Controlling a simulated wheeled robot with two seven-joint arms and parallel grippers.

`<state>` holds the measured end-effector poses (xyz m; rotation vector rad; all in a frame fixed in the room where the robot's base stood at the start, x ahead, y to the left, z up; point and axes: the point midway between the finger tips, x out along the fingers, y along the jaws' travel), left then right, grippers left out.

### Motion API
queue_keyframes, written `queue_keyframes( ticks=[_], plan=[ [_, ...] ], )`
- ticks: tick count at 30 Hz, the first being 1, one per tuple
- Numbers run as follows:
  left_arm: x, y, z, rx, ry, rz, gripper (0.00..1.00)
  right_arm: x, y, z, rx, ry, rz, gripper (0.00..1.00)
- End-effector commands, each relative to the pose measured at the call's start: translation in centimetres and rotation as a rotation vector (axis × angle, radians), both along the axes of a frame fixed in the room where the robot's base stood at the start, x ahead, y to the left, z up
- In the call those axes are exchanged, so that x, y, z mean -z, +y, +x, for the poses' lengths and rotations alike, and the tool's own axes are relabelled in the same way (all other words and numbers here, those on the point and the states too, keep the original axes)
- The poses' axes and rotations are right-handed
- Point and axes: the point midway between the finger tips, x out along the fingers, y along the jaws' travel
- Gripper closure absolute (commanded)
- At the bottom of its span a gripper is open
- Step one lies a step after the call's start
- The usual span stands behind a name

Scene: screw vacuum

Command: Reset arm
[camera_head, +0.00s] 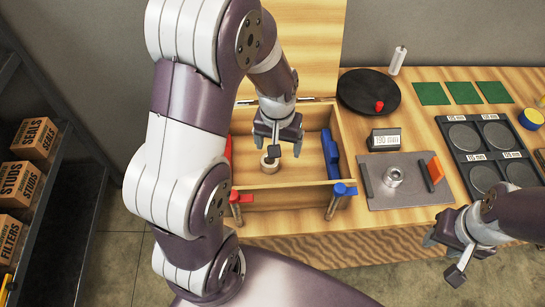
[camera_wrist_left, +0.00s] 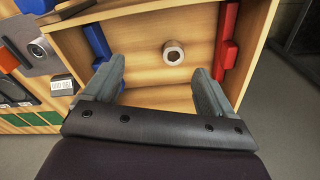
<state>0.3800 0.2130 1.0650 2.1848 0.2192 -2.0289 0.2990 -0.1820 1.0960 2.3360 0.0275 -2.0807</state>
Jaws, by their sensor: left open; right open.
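My left gripper (camera_head: 278,143) is over the open wooden box (camera_head: 305,192), pointing down with its jaws apart. A tan ring-shaped part (camera_head: 269,165) lies on the box floor below it. In the left wrist view the left fingers (camera_wrist_left: 164,88) are spread and empty, and the ring part (camera_wrist_left: 173,52) lies on the floor beyond them, untouched. My right gripper (camera_head: 447,252) is open, in front of the table's front edge at the right. Nothing shows between its fingers.
Blue and red clamps (camera_head: 342,190) sit at the box's front wall. Right of the box are a grey plate (camera_head: 410,197) with a metal fitting, a "190 MM" block (camera_head: 385,139), a black disc (camera_head: 365,92) and a dark tray (camera_head: 470,165). A shelf with cartons (camera_head: 35,140) stands left.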

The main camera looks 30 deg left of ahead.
Motion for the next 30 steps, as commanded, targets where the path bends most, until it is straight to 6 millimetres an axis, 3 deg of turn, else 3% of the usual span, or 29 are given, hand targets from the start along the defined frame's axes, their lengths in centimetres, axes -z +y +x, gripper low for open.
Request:
queue_keyframes(
  ticks=[3,7,30],
  plan=[
    [-2.4,-2.1,-4.8,0.145,-0.033,0.009,0.15,0.0,0.0,0.0,0.000,0.000,0.000,0.57],
    [-3.1,-2.9,-7.7,0.225,-0.045,0.013,0.15,0.0,0.0,0.0,0.000,0.000,0.000,0.57],
    [-3.1,-2.9,-8.1,0.234,-0.043,0.013,0.15,0.0,0.0,0.0,0.000,0.000,0.000,0.57]
  ],
)
